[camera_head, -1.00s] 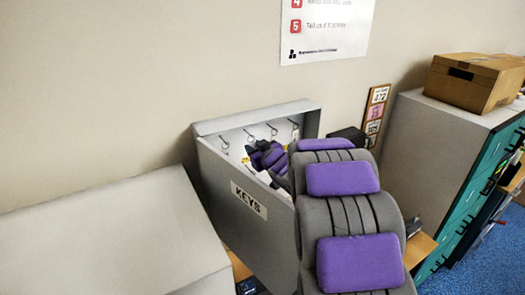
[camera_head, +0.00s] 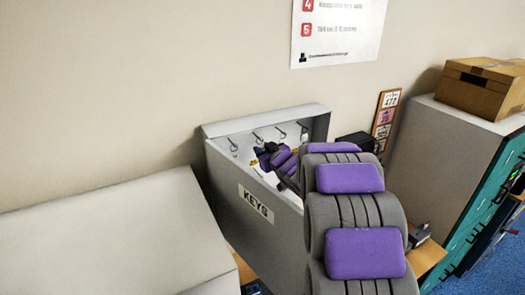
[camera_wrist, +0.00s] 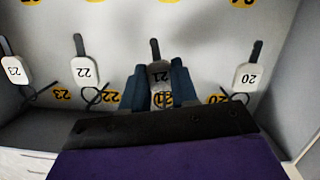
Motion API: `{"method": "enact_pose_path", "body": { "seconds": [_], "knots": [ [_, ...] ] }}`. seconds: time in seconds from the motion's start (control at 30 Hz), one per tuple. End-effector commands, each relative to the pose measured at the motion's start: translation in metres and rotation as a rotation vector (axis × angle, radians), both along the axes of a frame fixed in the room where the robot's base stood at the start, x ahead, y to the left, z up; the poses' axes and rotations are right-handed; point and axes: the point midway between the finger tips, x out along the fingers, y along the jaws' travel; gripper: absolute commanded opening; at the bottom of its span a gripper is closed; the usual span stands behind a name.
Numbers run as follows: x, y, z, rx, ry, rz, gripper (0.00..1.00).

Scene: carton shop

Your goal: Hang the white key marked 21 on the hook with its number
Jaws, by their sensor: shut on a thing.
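The white key marked 21 (camera_wrist: 158,72) is between the two blue-grey fingers of my gripper (camera_wrist: 161,88), which is shut on it. It appears upside down in the wrist view, with its dark end upward. The yellow 21 label (camera_wrist: 162,99) shows just below it, between the fingers. Hook 21 is hidden by my gripper, so I cannot tell whether the key touches it. In the head view, my gripper (camera_head: 268,154) is inside the open grey key cabinet (camera_head: 240,200), below the row of hooks (camera_head: 258,136).
White keys 22 (camera_wrist: 84,71) and 20 (camera_wrist: 247,76) are on either side of the held key. Key 23 (camera_wrist: 14,70) is at far left. Cabinet walls enclose the gripper. A cardboard box (camera_head: 482,85) stands on the cabinet at right.

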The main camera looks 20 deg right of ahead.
Motion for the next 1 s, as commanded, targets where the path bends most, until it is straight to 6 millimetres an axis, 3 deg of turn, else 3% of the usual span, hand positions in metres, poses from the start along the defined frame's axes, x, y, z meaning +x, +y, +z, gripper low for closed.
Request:
{"method": "enact_pose_path", "body": {
  "seconds": [0.17, 0.2, 0.47, 0.77, 1.0],
  "knots": [
    [0.000, 0.000, 0.000, 0.000, 0.000, 0.000, 0.00],
    [0.000, 0.000, 0.000, 0.000, 0.000, 0.000, 0.32],
    [0.000, 0.001, 0.000, -0.001, 0.000, 0.000, 0.57],
    [-0.001, 0.000, 0.000, 0.000, 0.000, 0.000, 0.58],
    [-0.024, -0.001, 0.005, 0.000, -0.002, -0.001, 0.58]
  ]
}}
